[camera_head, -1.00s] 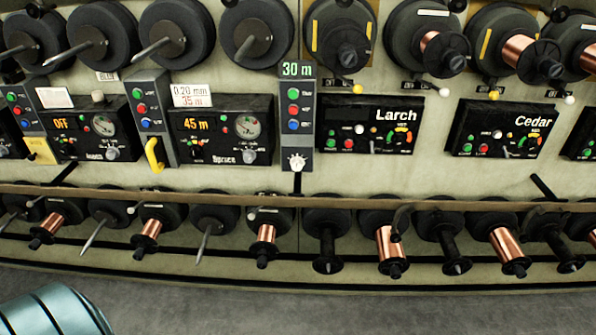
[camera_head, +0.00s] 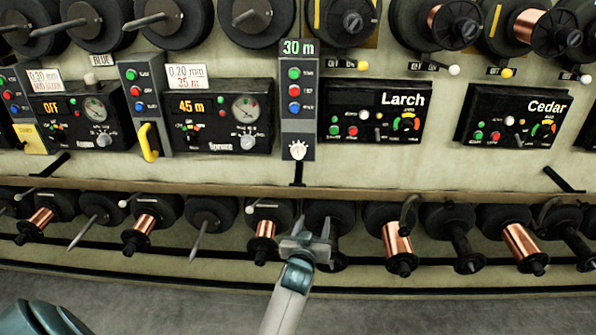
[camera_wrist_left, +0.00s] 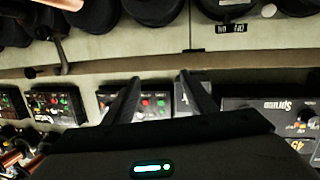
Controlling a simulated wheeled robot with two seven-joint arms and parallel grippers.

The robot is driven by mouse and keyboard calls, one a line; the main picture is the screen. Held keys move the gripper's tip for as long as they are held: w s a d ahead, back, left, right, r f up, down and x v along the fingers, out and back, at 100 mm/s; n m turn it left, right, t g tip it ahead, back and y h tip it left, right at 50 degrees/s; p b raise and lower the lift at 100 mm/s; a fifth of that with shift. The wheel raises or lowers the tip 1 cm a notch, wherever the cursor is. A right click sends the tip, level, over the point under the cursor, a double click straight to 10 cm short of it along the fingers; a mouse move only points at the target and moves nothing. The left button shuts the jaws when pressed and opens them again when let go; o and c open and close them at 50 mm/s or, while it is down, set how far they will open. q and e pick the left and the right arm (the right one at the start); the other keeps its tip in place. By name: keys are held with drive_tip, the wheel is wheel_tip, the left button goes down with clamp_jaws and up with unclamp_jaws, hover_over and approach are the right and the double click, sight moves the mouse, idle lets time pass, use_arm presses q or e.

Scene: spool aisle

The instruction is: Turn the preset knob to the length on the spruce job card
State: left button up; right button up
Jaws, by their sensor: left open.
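The spruce job card (camera_head: 190,77) is a white card with red print above the Spruce panel (camera_head: 215,124). It reads 0.20 mm and 35 m. The Spruce panel shows 45 m in orange, with a dial and a grey knob (camera_head: 248,142). Right of it, a narrow grey panel (camera_head: 295,115) has a green 30 m display and a white pointer knob (camera_head: 298,149) at its bottom. My left gripper (camera_head: 307,238) is open and empty, below the white knob and apart from it. Its fingers (camera_wrist_left: 160,88) also show in the left wrist view, where the Spruce panel appears upside down. My right gripper is not in view.
The Larch panel (camera_head: 374,112) and Cedar panel (camera_head: 517,119) are to the right. A yellow handle (camera_head: 149,142) sticks out left of the Spruce panel. A rail (camera_head: 400,190) and a row of spools run below. Black spools hang above.

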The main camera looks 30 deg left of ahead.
use_arm(q)
drive_tip(key=a+r+n+y+b, duration=0.1)
drive_tip(key=a+r+n+y, duration=0.2)
drive_tip(key=a+r, duration=0.3)
wheel_tip(320, 180, up, 4)
drive_tip(key=shift+a+r+t+y+b, duration=0.15)
drive_tip(key=shift+a+t+y+b, duration=0.15)
drive_tip(key=shift+a+b, duration=0.1)
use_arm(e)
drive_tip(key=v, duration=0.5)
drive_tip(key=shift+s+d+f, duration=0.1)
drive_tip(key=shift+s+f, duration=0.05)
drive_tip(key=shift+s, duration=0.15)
use_arm(q)
drive_tip(key=shift+w, duration=0.15)
